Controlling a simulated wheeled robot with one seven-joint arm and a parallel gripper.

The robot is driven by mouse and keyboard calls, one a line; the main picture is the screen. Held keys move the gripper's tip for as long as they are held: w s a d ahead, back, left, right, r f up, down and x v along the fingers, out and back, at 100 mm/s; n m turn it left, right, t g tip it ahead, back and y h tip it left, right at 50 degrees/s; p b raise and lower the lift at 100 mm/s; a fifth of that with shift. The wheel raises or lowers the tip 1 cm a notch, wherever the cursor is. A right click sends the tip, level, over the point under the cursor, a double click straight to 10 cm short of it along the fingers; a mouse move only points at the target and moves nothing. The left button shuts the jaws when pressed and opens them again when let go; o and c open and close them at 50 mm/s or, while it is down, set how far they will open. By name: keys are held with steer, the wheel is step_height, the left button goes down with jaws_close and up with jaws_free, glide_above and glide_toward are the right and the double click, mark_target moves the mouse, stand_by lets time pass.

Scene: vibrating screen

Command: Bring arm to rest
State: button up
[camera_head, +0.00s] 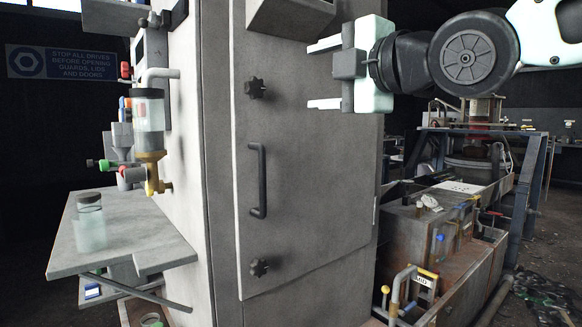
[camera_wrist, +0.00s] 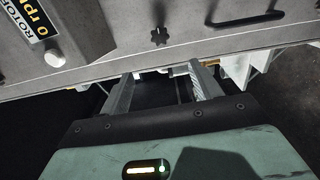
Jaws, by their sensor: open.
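My gripper (camera_head: 325,74) shows at the upper right of the head view, pointing left in front of the grey cabinet (camera_head: 305,190). Its two fingers are apart with nothing between them. In the wrist view my gripper (camera_wrist: 160,90) also shows open and empty, its fingers reaching toward the cabinet (camera_wrist: 105,62). My arm extends from the gripper to the top right corner of the head view. I cannot tell how far the fingertips are from the cabinet door.
The cabinet door has a black handle (camera_head: 258,180) and star knobs (camera_head: 255,88). At left, a shelf (camera_head: 135,262) holds a glass jar (camera_head: 90,222), below a sight glass (camera_head: 149,118) with brass fittings. A rusty machine (camera_head: 455,240) stands at right. A sign (camera_head: 68,63) hangs at the back left.

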steer(key=s+a+f+m+g+h, duration=0.1)
steer(key=s+f+m+g+h, duration=0.15)
steer(key=f, duration=0.65)
steer(key=s+f+m+g+h, duration=0.15)
steer(key=f+m, duration=0.25)
steer(key=f, duration=0.4)
steer(key=s+d+f+m+g+h, duration=0.3)
steer(key=s+d+f+m+g, duration=0.15)
steer(key=s+f, duration=0.65)
steer(key=s+d+f+m+g+h, duration=0.25)
steer(key=s+f+m+g, duration=0.35)
steer(key=s+f, duration=0.45)
step_height(320, 180, up, 12)
steer(key=w+p, duration=0.1)
steer(key=p, duration=1.2)
steer(key=shift+f+p, duration=0.15)
steer(key=shift+p, duration=0.2)
steer(key=shift+w+g, duration=0.1)
steer(key=shift+g, duration=0.15)
